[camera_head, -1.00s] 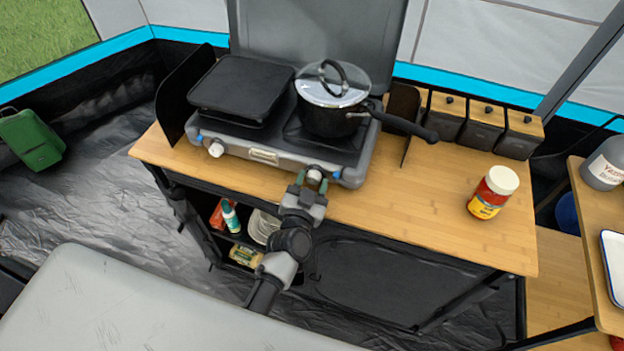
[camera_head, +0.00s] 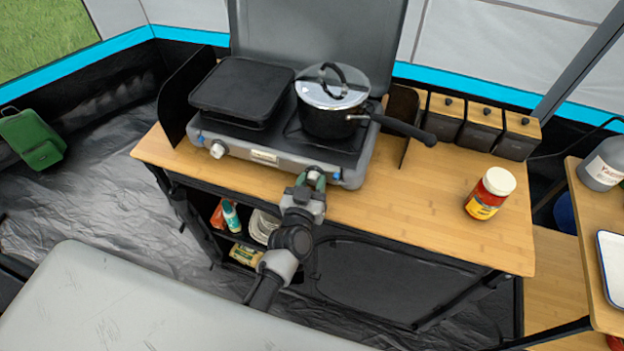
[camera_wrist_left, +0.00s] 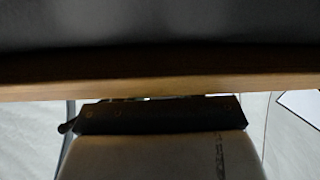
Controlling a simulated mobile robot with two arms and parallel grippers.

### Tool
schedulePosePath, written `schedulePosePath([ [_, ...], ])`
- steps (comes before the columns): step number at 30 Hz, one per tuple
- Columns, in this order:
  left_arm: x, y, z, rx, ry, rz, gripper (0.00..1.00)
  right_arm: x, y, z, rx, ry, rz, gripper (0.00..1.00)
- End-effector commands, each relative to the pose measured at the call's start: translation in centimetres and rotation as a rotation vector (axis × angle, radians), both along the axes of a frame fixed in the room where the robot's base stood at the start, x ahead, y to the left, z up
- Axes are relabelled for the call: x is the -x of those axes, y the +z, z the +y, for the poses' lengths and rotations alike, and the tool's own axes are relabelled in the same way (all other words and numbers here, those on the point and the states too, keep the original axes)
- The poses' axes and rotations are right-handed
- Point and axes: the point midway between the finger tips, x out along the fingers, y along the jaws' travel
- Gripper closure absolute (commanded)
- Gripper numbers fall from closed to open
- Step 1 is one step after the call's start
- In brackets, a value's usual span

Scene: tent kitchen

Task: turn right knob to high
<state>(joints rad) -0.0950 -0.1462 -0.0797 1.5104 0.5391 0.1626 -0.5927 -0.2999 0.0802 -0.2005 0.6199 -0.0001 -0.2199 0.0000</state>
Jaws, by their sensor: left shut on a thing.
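The camp stove (camera_head: 275,152) stands on the wooden counter with its lid open. Its left knob (camera_head: 218,149) is pale and uncovered on the front panel. The right knob (camera_head: 314,173) is at the right of the front panel, partly hidden by my left gripper (camera_head: 313,179). My left gripper reaches up from the front of the counter and is shut on the right knob. The knob's exact angle is too small to tell. The left wrist view shows mostly the counter edge (camera_wrist_left: 160,82) and dark surfaces, not the knob. My right gripper is not in view.
A lidded black pot (camera_head: 333,105) sits on the right burner, its handle pointing right. A black griddle (camera_head: 240,88) covers the left side. A red-and-yellow jar (camera_head: 490,194) stands on the counter's right part. Bare wood (camera_head: 400,195) lies between it and the stove.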

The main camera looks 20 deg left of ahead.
Motion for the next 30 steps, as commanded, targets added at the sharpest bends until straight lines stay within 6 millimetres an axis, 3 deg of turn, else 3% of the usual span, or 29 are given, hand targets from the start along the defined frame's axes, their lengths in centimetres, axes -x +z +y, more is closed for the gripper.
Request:
schedulePosePath([
  [6, 0.0, 0.1, 0.0, 0.143, 0.0, 0.004, 0.88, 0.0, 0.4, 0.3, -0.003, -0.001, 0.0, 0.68],
  [15, 0.0, 0.1, 0.0, 0.15, 0.0, 0.003, 0.88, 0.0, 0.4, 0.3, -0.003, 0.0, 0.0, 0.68],
  [16, 0.0, 0.1, 0.0, 0.149, 0.0, 0.003, 0.59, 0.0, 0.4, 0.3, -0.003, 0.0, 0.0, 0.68],
  [17, 0.0, 0.1, 0.0, 0.149, 0.0, 0.003, 0.55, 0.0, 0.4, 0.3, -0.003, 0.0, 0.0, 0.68],
  [26, 0.1, 0.0, 0.0, 0.148, 0.0, 0.005, 0.53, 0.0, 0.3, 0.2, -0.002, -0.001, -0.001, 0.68],
  [30, 1.4, -0.1, 0.0, 0.148, 0.0, 0.007, 0.53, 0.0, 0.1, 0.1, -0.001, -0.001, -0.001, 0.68],
])
